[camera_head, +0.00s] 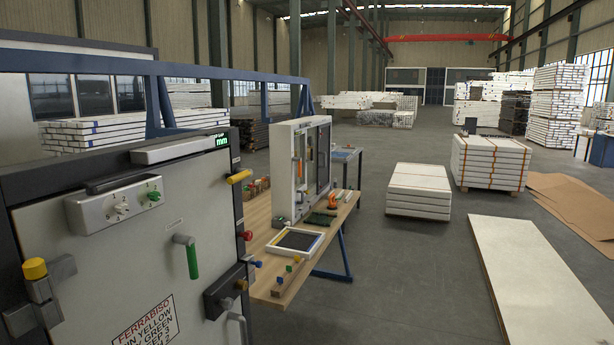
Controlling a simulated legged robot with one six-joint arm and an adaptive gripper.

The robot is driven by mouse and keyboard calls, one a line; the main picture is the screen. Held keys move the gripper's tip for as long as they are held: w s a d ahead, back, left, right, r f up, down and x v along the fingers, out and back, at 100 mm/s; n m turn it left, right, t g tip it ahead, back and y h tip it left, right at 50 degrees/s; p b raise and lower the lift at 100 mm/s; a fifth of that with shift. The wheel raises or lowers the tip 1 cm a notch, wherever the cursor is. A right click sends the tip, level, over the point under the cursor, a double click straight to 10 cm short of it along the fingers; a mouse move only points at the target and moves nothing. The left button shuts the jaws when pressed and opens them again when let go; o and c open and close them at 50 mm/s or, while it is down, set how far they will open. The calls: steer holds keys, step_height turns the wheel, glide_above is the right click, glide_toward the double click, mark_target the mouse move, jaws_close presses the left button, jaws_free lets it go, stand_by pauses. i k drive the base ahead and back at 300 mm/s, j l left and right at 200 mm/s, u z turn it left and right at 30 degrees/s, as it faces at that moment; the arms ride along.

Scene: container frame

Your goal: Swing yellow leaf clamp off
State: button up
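A grey cabinet leaf (120,240) in a dark frame fills the left of the view. A yellow-handled part (239,177) sticks out at its upper right edge. A yellow-capped grey block (34,269) sits at its left edge. I cannot tell which of these is the yellow leaf clamp, or whether either is engaged. A green handle (192,258) hangs down on the leaf's face. A red knob (246,235) and a dark latch block (225,291) are on the right edge. My gripper is not in view.
A switch plate (120,206) and a partly cut-off label (146,325) are on the leaf. A wooden workbench (275,287) behind it holds a framed unit (301,170) and a tray (294,241). The floor (400,270) right of the bench is clear up to a white slab (540,280).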

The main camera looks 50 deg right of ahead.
mark_target(240, 174)
steer(key=k+l+z, duration=0.1)
steer(key=z, duration=0.3)
steer(key=l+z, duration=0.35)
